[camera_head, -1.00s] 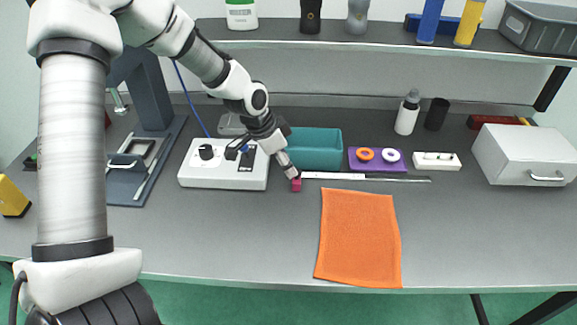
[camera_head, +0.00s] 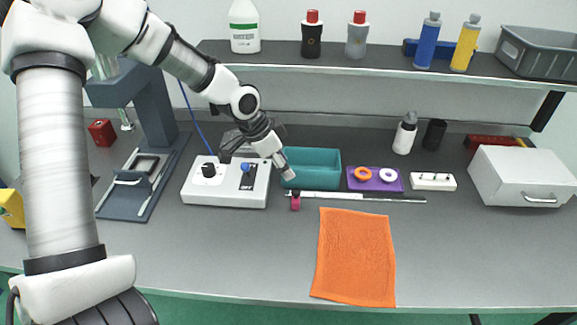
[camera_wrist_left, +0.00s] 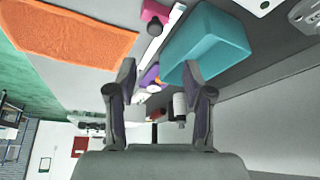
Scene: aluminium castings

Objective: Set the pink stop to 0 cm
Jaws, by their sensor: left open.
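The pink stop (camera_head: 295,202) sits on the white and grey rail (camera_head: 345,196), near its left end. In the left wrist view the pink stop (camera_wrist_left: 154,12) shows at the top edge, partly cut off, beside the white rail (camera_wrist_left: 160,32). My left gripper (camera_head: 289,176) is just above and behind the stop, apart from it. In the left wrist view my left gripper (camera_wrist_left: 158,72) has its two fingers spread with nothing held between them. Scale marks on the rail are too small to read. My right gripper is not in view.
A teal bin (camera_head: 325,170) stands behind the rail, close to my left gripper. A white control box (camera_head: 225,190) is left of the stop. A purple tray (camera_head: 375,187) with rings lies behind the rail. An orange cloth (camera_head: 354,257) lies in front. The front left table is clear.

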